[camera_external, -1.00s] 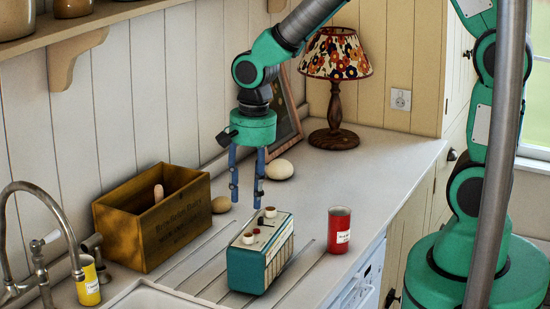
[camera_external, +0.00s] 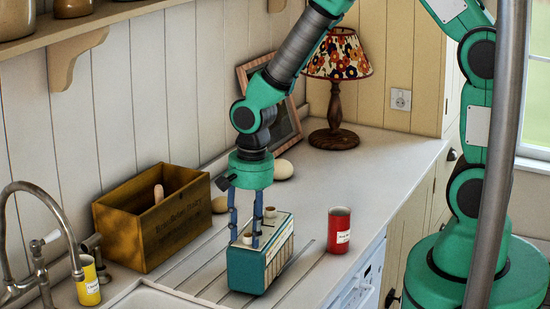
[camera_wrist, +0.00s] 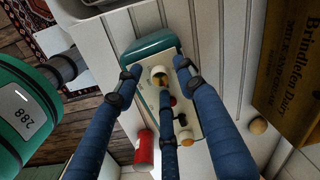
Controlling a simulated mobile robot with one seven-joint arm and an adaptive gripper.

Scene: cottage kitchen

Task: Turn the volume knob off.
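The teal radio (camera_external: 262,270) stands on the counter, its cream top carrying knobs. A pale knob (camera_external: 247,239) is at its near end and another (camera_external: 270,212) at its far end. In the wrist view the near-end knob (camera_wrist: 157,75) lies between my blue fingertips, the far-end knob (camera_wrist: 185,135) lies lower down, and small dark controls sit between. My gripper (camera_external: 245,242) points down over the near end of the radio, its fingers spread around that knob. It also shows open in the wrist view (camera_wrist: 157,72). I cannot tell whether any finger touches the knob.
A red can (camera_external: 339,232) stands right of the radio. A lamp (camera_external: 334,138) and a leaning frame (camera_external: 286,126) are farther back. The sink tap (camera_external: 40,240) and yellow can (camera_external: 88,285) are near left.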

